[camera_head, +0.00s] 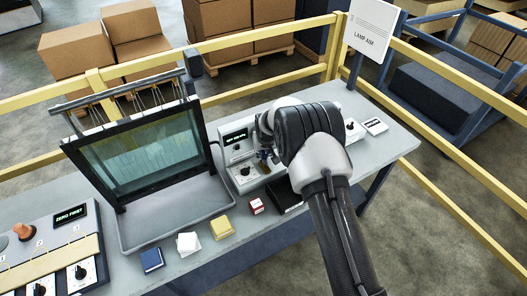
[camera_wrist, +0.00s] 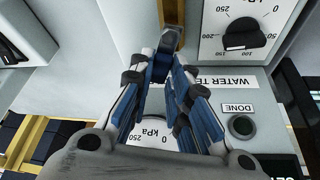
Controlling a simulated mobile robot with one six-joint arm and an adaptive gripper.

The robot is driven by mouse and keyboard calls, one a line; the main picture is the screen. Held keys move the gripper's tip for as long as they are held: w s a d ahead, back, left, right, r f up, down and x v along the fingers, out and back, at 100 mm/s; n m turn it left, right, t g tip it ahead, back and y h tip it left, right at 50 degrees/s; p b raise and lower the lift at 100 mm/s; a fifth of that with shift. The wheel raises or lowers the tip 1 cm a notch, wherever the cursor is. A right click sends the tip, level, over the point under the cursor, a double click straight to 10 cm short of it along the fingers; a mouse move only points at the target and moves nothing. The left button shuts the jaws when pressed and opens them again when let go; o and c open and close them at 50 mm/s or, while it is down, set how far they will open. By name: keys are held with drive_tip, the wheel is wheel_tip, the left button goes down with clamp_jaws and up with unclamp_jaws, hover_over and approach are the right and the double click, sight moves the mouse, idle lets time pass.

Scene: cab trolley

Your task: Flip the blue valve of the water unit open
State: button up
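The water unit is a grey box (camera_head: 241,150) with a lit display and a dial, on the bench right of the glass tank. The wrist view shows its face close up, with a water label (camera_wrist: 235,81), a dark DONE button (camera_wrist: 242,126) and kPa gauges. A blue rounded piece (camera_wrist: 167,42), apparently the valve handle, shows at the fingertips. My gripper (camera_wrist: 167,72) reaches to it, with blue-padded fingers converging on it; whether they press on it is unclear. In the head view, my wrist hides much of my gripper (camera_head: 266,158) and the unit's right part.
The glass tank (camera_head: 150,150) stands in a grey tray at left. Blue, white, yellow and red blocks lie along the front edge, beside a black tray (camera_head: 286,196). A control panel (camera_head: 70,215) is at lower left. A yellow railing (camera_head: 240,92) runs behind the bench.

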clamp_jaws()
drive_tip(key=n+b, duration=0.1)
drive_tip(key=n+y+b, duration=0.1)
drive_tip(key=b, duration=0.1)
drive_tip(key=shift+s+a+f+n, duration=0.1)
drive_tip(key=shift+a+f+n, duration=0.1)
drive_tip(key=shift+a+n, duration=0.2)
drive_tip(key=shift+s+a+r+n+g+b, duration=0.1)
drive_tip(key=shift+s+r+n+g+b, duration=0.15)
drive_tip(key=shift+n+b, duration=0.4)
drive_tip(key=shift+w, duration=0.1)
drive_tip(key=o, duration=0.6)
unclamp_jaws()
drive_tip(key=shift+c, duration=0.2)
drive_tip(key=v, duration=1.2)
